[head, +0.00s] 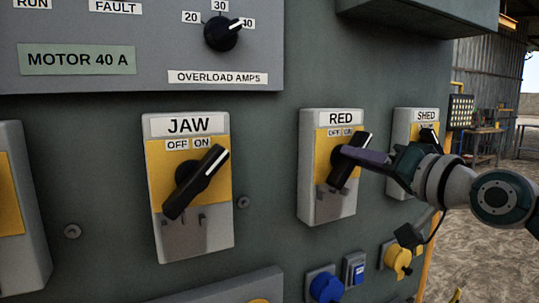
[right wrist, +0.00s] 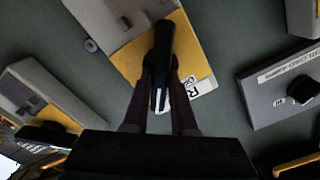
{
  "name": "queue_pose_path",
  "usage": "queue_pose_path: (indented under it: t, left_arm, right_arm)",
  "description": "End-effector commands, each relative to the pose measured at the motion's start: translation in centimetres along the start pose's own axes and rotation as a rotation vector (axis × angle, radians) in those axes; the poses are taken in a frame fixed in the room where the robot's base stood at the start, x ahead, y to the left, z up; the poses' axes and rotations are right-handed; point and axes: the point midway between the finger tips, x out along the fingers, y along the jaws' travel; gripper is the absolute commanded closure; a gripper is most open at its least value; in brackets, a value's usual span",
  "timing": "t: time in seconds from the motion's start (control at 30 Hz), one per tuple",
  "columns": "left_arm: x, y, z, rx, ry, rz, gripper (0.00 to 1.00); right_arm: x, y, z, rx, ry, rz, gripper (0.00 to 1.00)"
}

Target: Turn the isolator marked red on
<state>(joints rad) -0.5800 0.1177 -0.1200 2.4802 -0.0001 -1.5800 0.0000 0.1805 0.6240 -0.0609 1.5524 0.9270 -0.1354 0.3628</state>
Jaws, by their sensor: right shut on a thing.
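The isolator marked RED (head: 310,190) is a grey box with a yellow plate, mounted on the green-grey panel. OFF and ON labels sit above its black rotary handle (head: 363,145). The handle tilts with its upper end to the right, towards the ON side. My right gripper (head: 349,156) comes in from the right and is shut on this handle. In the right wrist view the handle (right wrist: 163,45) stands between the two dark fingers (right wrist: 160,88), over the yellow plate. The fingers cover part of the handle and plate. My left gripper is out of view.
The JAW isolator (head: 157,226) is to the left, its handle tilted up-right towards ON. The SHED isolator (head: 401,122) is to the right, partly hidden by my right arm. An overload dial (head: 222,33) is above; blue (head: 326,287) and yellow (head: 398,257) sockets are below.

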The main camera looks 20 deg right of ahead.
Motion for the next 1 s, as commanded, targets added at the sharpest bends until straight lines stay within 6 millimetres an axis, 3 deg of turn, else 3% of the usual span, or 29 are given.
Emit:
queue_pose_path:
  t: [0.33, 0.87, 0.9, 1.0]
  left_arm:
    - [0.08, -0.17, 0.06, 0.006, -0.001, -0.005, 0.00]
    - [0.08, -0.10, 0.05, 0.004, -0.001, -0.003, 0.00]
    - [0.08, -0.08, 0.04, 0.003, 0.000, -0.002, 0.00]
    - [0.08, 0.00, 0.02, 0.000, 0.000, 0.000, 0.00]
  right_arm:
    - [0.00, 0.15, 0.08, 0.127, -0.001, 0.001, 1.00]
    - [0.00, 0.17, 0.08, 0.148, -0.001, 0.002, 1.00]
    - [0.00, 0.17, 0.08, 0.148, -0.001, 0.001, 0.71]
    - [0.00, 0.17, 0.07, 0.147, -0.001, 0.001, 0.59]
